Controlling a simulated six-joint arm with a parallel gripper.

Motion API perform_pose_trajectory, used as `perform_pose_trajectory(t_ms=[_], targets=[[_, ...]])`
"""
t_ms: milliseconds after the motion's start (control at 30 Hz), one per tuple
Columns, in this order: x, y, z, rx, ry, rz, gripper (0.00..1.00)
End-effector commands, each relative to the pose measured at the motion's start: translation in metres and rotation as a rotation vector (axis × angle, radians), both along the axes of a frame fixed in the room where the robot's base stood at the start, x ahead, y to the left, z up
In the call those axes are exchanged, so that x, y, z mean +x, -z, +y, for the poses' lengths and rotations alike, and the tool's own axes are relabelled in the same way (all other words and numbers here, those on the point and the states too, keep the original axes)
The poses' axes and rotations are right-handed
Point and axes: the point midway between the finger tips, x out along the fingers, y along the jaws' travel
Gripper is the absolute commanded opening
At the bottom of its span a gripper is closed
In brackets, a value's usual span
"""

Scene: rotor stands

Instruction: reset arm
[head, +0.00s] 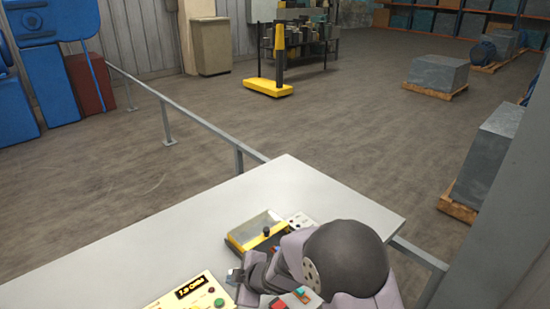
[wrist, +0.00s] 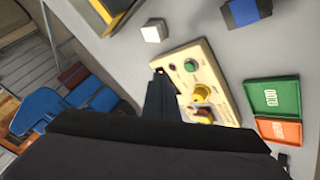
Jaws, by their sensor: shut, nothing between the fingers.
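My gripper (wrist: 160,76) shows as a dark shape in the wrist view, its fingers together and nothing held between them. It is above the left edge of a cream panel (wrist: 221,84) with a green button (wrist: 191,65) and a yellow knob (wrist: 201,92). I cannot tell whether the fingertips touch the panel. My dark wrist housing hides the lower part of that view. In the head view my arm leans over the front of the table (head: 170,255), and the fingertips are hard to make out there.
Green (wrist: 274,98) and orange (wrist: 281,133) bins, a white cube (wrist: 153,31) and a blue block (wrist: 245,12) show around the panel. The table's back left is clear.

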Motion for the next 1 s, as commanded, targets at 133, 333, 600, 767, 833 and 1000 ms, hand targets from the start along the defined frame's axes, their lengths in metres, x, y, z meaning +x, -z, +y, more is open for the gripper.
perform_pose_trajectory(t_ms=[133, 333, 600, 767, 833, 1000], targets=[[0.011, -0.015, -0.076, -0.046, 0.270, 0.068, 0.00], [-0.026, -0.032, -0.203, -0.093, 0.757, 0.259, 0.00], [-0.149, -0.043, -0.293, -0.070, 1.307, 0.610, 0.00], [-0.200, -0.047, -0.299, -0.042, 1.471, 0.766, 0.00], [-0.212, -0.048, -0.299, -0.034, 1.506, 0.805, 0.00], [-0.222, -0.049, -0.298, -0.028, 1.535, 0.839, 0.00]])
